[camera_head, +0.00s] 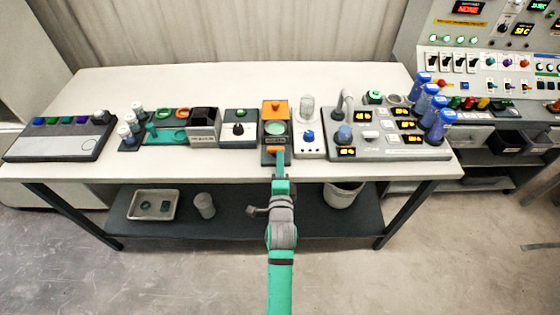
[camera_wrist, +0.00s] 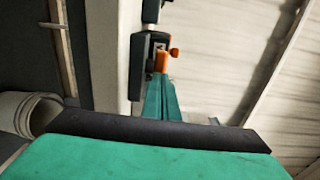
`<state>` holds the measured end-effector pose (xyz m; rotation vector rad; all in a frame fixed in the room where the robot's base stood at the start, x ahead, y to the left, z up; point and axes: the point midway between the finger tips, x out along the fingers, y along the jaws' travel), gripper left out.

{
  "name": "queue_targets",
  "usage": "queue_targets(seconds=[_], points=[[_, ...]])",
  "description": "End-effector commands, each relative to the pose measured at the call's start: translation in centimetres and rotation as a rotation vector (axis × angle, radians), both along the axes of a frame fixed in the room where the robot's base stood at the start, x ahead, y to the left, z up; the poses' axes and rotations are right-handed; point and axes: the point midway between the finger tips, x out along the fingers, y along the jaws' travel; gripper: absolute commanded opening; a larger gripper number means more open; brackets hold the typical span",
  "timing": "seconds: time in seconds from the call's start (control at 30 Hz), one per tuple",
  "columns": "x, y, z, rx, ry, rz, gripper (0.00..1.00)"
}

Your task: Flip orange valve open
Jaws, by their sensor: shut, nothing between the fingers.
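The valve unit is a dark upright panel (camera_head: 267,158) near the front edge of the table, with an orange block (camera_head: 275,108) at its back and a pale green disc in the middle. A small orange piece (camera_head: 272,149), which looks like the valve's handle, shows at its front. My gripper (camera_head: 279,158) is shut and empty, its tip right at this piece. In the wrist view, the green fingers (camera_wrist: 160,98) point at an orange part (camera_wrist: 161,60) with a small knob. I cannot tell whether they touch. My fingertips partly hide the unit's front.
A dial box (camera_head: 239,128) stands close on the left, and a white unit with a blue knob (camera_head: 309,137) close on the right. A grey console (camera_head: 385,147) with blue bottles is farther right. The table (camera_head: 90,90) is bare behind the devices.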

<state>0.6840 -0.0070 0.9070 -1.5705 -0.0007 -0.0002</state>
Motion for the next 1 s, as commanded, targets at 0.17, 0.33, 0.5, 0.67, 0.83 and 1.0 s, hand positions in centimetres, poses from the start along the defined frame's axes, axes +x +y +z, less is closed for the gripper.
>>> queue_targets(seconds=[0.17,0.33,0.5,0.67,0.83,1.0], points=[[0.0,-0.07,0.0,0.0,0.0,0.0,0.0],[0.06,-0.25,0.0,-0.001,0.0,0.0,0.0],[0.1,-0.34,-0.01,-0.001,0.0,0.0,0.0],[0.15,-0.44,-0.01,0.0,0.0,0.0,0.0],[0.21,-0.59,-0.01,0.001,0.0,0.0,0.0],[0.31,-0.85,-0.01,-0.001,0.001,-0.001,0.0]])
